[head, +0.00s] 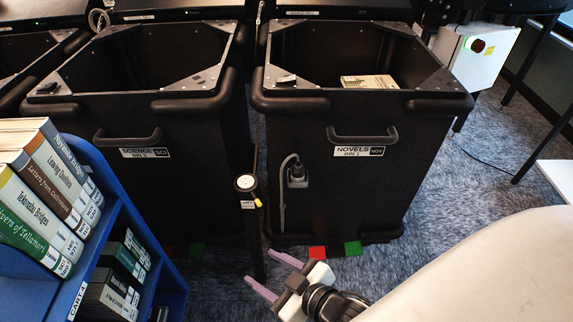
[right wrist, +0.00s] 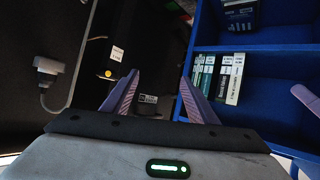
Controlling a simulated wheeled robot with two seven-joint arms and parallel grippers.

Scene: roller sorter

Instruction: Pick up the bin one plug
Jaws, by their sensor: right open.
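The bin one plug (head: 296,174) is a grey plug seated in an outlet on the front of the black bin marked NOVELS BIN 1 (head: 350,200). Its grey cord hangs down the bin front. The plug also shows at the left of the right wrist view (right wrist: 47,66). My right gripper (head: 263,271) is open and empty, below the plug in the head view and apart from it. Its two purple fingers point past the plug in the wrist view. A purple finger-like piece (right wrist: 306,98) at that view's right edge may be my left gripper.
The SCIENCE bin (head: 100,180) stands left of the novels bin. A thin black post (head: 256,220) with a round yellow-marked piece stands between them. A blue book cart (head: 120,200) is at the left. Carpet is clear at the right.

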